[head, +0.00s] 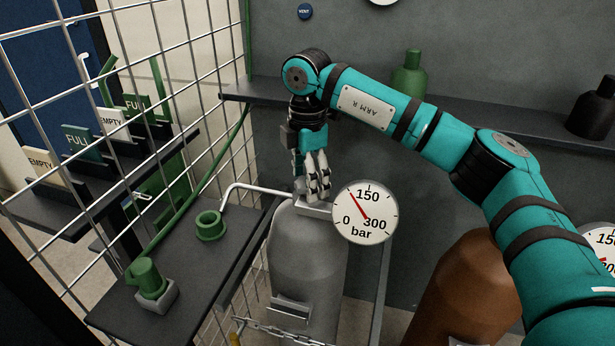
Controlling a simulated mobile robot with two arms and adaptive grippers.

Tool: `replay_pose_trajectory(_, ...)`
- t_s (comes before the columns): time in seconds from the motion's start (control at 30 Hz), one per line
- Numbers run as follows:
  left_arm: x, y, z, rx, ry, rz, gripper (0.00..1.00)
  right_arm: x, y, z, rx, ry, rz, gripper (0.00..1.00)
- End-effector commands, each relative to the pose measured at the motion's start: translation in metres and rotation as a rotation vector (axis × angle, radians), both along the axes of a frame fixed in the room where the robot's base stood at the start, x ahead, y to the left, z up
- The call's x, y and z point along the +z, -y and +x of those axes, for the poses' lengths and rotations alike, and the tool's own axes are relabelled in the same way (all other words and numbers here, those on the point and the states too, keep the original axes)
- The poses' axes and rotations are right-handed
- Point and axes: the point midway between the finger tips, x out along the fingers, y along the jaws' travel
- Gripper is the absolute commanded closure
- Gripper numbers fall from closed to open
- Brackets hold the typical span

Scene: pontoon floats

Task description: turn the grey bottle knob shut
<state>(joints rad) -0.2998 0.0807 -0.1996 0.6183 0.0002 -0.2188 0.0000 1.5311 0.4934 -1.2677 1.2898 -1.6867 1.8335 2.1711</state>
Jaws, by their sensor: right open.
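The grey bottle (305,262) stands upright in the middle of the head view. A light grey valve block (314,208) sits on its top. My right gripper (318,190) points down right at the valve, fingers open. The fingers cover the knob, so I cannot make out the knob or whether they touch it. A round gauge (375,202) is beside the valve; its needle points up and left, between 0 and 150 bar. My left gripper is not in view.
A brown bottle (462,290) stands to the right. A thin pipe (245,187) runs left from the valve. A dark bench (190,275) carries green fittings (209,225). A wire mesh wall (190,85) is at left. A wall shelf (450,110) holds a green bottle (409,72).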

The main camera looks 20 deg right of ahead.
Motion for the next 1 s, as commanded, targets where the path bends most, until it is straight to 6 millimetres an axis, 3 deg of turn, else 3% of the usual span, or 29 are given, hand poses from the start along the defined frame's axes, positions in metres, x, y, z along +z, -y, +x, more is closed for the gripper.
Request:
replay_pose_trajectory(0.6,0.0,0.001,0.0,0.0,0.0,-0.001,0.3,0.108,0.0,0.001,-0.001,0.003,0.002,0.3)
replay_pose_trajectory(1.0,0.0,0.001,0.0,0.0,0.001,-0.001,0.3,0.119,0.0,0.0,-0.001,0.002,0.001,0.3)
